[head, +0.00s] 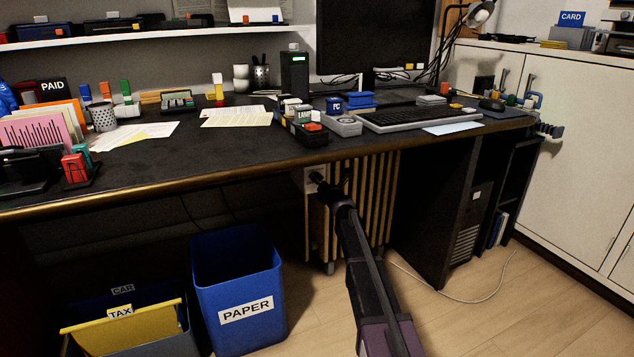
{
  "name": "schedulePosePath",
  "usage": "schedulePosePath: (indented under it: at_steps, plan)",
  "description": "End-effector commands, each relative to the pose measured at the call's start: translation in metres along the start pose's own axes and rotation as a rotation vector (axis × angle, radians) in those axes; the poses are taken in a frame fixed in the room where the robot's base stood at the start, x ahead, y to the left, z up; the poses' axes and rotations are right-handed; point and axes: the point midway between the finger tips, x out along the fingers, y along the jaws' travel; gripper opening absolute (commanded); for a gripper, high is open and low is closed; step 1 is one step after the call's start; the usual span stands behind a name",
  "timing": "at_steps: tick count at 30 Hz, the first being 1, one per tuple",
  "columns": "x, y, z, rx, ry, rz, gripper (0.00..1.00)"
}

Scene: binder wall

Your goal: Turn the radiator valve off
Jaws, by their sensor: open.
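The wooden-slatted radiator (372,205) stands under the desk, right of centre. A small pale fitting (309,180) sits at its upper left edge, just below the desk front. It may be part of the valve; the knob itself cannot be made out clearly. My gripper (332,181) is dark and open, at the radiator's upper left, beside the pale fitting. Its fingers point up and away from me, and they hide part of the fitting and the slats. Whether the fingers touch or surround the valve cannot be told.
The dark desk (225,150) overhangs the radiator, its front edge close above my gripper. A blue PAPER bin (237,270) and a file box with a yellow TAX folder (125,328) stand at lower left. A pale cable (470,299) crosses the floor.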

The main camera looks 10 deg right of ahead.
Motion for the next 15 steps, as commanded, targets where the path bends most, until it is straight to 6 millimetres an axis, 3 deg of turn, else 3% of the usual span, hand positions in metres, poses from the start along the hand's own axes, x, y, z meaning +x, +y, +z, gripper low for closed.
schedulePosePath:
  at_steps: [15]
  plan:
    - [-0.074,0.001,-0.001,0.0,0.0,0.0,0.71]
